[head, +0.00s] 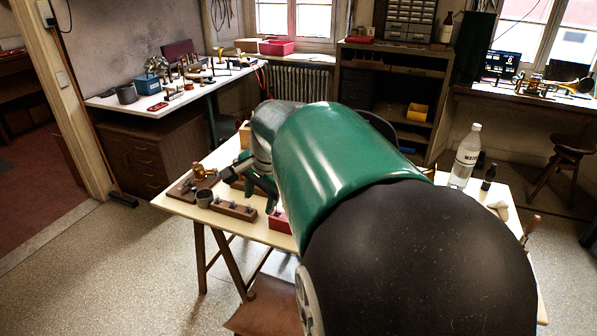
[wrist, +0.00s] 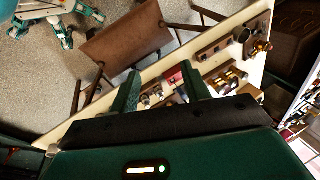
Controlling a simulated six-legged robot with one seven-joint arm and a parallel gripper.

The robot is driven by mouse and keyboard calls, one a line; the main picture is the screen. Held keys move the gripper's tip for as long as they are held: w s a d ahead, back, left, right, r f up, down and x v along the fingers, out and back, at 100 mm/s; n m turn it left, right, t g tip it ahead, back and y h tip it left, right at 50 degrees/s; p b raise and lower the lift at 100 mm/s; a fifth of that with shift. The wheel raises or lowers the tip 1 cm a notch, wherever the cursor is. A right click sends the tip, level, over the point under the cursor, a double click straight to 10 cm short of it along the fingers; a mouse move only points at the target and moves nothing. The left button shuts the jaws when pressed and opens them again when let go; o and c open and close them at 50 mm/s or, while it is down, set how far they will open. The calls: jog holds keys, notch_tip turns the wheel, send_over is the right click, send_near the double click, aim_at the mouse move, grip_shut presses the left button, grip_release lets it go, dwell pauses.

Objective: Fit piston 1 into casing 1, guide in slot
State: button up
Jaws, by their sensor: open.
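My gripper (wrist: 162,78) is open in the wrist view, its two green fingers apart with nothing held between them. I cannot tell which of these is piston 1 or casing 1, and no guide or slot can be made out. In the head view my gripper (head: 262,188) is over the table's left part, beside a wooden rack (head: 233,208) with several small metal pieces. My arm hides the middle of the table.
A grey cup (head: 204,198), a wooden board (head: 181,189) and a red box (head: 280,222) are on the cream table (head: 172,203) near its left side. A water bottle (head: 465,156) and a small dark bottle (head: 488,177) stand at its right. A brown stool (wrist: 127,44) is beside the table.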

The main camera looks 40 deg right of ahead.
jog(key=s+d+f+m+y, duration=0.15)
jog(key=d+f+m, duration=0.3)
jog(key=d, duration=0.55)
jog(key=s+d+f+m+t, duration=0.1)
jog(key=s+d+f+m, duration=0.15)
jog(key=d+m, duration=0.6)
jog(key=s+d+f+m, duration=0.1)
jog(key=d+f+m, duration=0.3)
jog(key=d, duration=0.8)
jog(key=shift+n, duration=0.5)
jog(key=x, duration=1.4)
jog(key=shift+s+d+f, duration=0.1)
jog(key=shift+d+f, duration=0.1)
jog(key=shift+f, duration=0.1)
grip_shut()
notch_tip(320, 180, up, 10)
